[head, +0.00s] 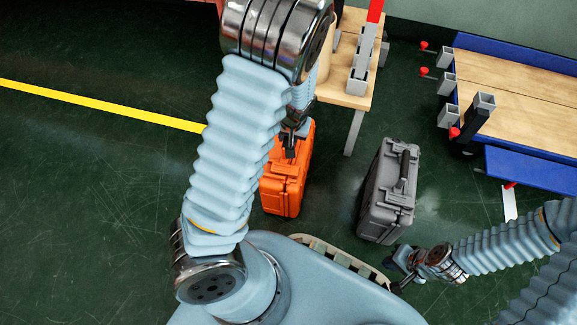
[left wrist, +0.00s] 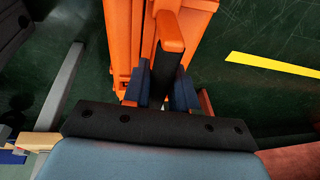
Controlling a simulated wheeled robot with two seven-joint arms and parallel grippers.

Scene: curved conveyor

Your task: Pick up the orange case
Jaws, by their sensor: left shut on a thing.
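The orange case (head: 283,192) stands upright on the green floor in the head view, partly hidden behind my left arm. My left gripper (head: 291,140) is at the top of the case. In the left wrist view, the orange case (left wrist: 125,45) fills the upper middle, and its handle runs between the two fingers of my left gripper (left wrist: 162,90). The fingers are shut on the handle. My right gripper (head: 397,272) is low at the right in the head view, near the grey case's base; its finger opening is too small to make out.
A grey case (head: 385,195) stands right of the orange case with a floor gap between. A wooden table (head: 350,85) is just behind. A blue-edged wooden bench (head: 520,105) with grey posts is at the right. A yellow line (head: 100,105) crosses open floor at the left.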

